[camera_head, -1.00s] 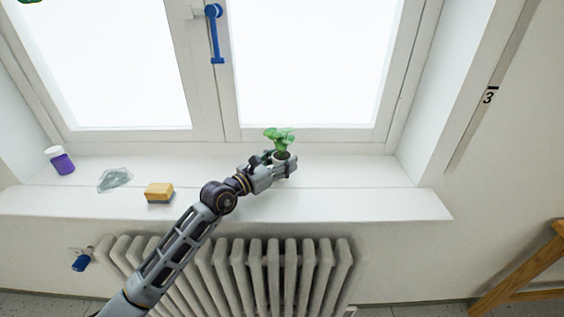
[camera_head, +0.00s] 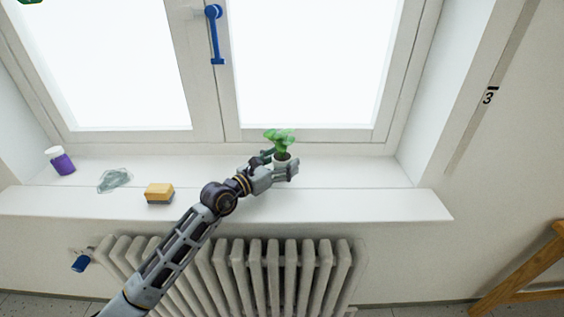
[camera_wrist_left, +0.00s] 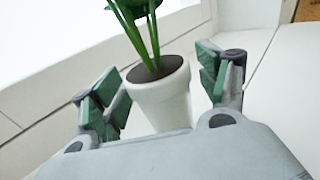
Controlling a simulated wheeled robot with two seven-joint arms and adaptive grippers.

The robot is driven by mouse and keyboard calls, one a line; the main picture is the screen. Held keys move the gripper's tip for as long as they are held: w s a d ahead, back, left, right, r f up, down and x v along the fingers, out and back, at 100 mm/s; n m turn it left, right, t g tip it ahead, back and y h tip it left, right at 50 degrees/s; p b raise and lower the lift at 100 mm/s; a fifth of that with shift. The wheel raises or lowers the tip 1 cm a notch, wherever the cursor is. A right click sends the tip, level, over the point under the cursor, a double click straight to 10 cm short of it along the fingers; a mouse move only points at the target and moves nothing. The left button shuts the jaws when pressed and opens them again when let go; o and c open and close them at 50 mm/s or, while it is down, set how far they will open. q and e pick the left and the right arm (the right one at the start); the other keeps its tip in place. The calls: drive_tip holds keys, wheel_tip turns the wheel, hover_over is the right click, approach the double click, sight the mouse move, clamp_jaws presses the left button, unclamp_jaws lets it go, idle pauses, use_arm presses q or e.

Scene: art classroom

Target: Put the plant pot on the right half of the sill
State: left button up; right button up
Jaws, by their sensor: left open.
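The plant pot (camera_head: 281,163) is small and white with a green leafy plant. It stands upright on the white window sill (camera_head: 370,202), right of the sill's middle in the head view. My left gripper (camera_head: 280,165) is open around it, one finger on each side. In the left wrist view the pot (camera_wrist_left: 162,105) sits between the spread fingers of the gripper (camera_wrist_left: 160,97). A gap shows on the right side; on the left the finger is very close to the pot, and I cannot tell whether it touches. The pot's base is hidden behind the palm. My right gripper is not in view.
A yellow sponge (camera_head: 159,191), a crumpled clear item (camera_head: 114,180) and a purple jar with white lid (camera_head: 60,160) are on the sill's left part. The sill right of the pot is clear. A radiator (camera_head: 290,270) is below; a blue window handle (camera_head: 214,35) is above.

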use_arm(q)
drive_tip(key=shift+r, duration=0.15)
drive_tip(key=shift+v, duration=1.2)
drive_tip(key=v, duration=0.7)
drive_tip(key=shift+s+a, duration=0.25)
drive_tip(key=shift+a, duration=0.05)
drive_tip(key=shift+s+a, duration=0.4)
drive_tip(key=shift+s, duration=0.05)
drive_tip(key=shift+s+a, duration=0.25)
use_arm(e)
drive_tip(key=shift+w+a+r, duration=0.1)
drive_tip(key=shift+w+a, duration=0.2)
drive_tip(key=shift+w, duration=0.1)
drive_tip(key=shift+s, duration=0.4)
